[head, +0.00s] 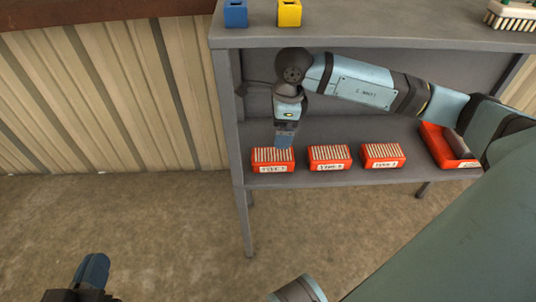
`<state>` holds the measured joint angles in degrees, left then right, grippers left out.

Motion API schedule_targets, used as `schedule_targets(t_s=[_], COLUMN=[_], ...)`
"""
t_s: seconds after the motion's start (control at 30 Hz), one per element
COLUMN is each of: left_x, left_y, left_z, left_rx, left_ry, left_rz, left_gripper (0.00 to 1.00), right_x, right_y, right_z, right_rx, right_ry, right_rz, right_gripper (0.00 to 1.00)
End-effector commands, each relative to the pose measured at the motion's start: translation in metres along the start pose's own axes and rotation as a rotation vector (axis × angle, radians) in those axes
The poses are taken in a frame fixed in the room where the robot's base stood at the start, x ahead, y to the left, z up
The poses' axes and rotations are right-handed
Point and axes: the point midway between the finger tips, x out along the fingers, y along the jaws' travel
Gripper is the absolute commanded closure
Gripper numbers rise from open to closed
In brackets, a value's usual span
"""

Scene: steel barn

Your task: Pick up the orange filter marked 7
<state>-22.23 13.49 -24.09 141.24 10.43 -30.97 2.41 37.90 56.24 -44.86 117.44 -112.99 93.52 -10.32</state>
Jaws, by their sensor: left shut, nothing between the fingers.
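Three orange filters with pleated pale tops stand in a row on the grey lower shelf. The left one (272,161) has a white label that seems to end in 7. The labels of the middle filter (330,158) and the right filter (383,156) are too small to read surely. My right gripper (285,136), on the arm from the right, points down just above and behind the left filter's top. Its blue fingers overlap edge-on, and contact is unclear. My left gripper (92,270) is at the lower left, shut and empty, far from the shelf.
An orange tray (438,146) sits at the shelf's right, partly behind my arm. The upper shelf (400,32) holds a blue block (236,14), a yellow block (289,13) and a brush (513,16). The floor in front is clear.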

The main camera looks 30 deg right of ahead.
Motion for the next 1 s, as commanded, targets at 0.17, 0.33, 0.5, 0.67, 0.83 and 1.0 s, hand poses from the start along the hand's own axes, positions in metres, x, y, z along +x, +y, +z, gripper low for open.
schedule_targets(t_s=[0.17, 0.33, 0.5, 0.67, 0.83, 1.0], left_x=[0.004, 0.007, 0.009, 0.012, 0.014, 0.012], left_y=[-0.009, -0.013, -0.017, -0.024, -0.028, -0.027], left_z=[0.002, -0.002, -0.002, -0.002, -0.011, -0.014], left_rx=[0.086, 0.147, 0.189, 0.284, 0.347, 0.354], left_ry=[0.047, 0.079, 0.104, 0.154, 0.192, 0.195], left_rz=[-0.002, -0.006, -0.007, -0.014, -0.017, -0.014], left_gripper=[1.00, 1.00, 1.00, 1.00, 1.00, 1.00], right_x=[0.038, 0.057, 0.071, 0.097, 0.108, 0.107], right_y=[0.001, 0.001, 0.001, 0.000, -0.001, 0.000], right_z=[0.000, 0.001, 0.003, 0.006, 0.006, 0.006], right_rx=[-0.001, -0.001, -0.001, -0.001, 0.000, 0.000], right_ry=[0.000, -0.001, -0.002, -0.001, -0.002, -0.002], right_rz=[0.004, 0.003, 0.003, 0.004, 0.002, 0.002], right_gripper=[0.02, 0.02, 0.02, 0.02, 0.02, 0.02])
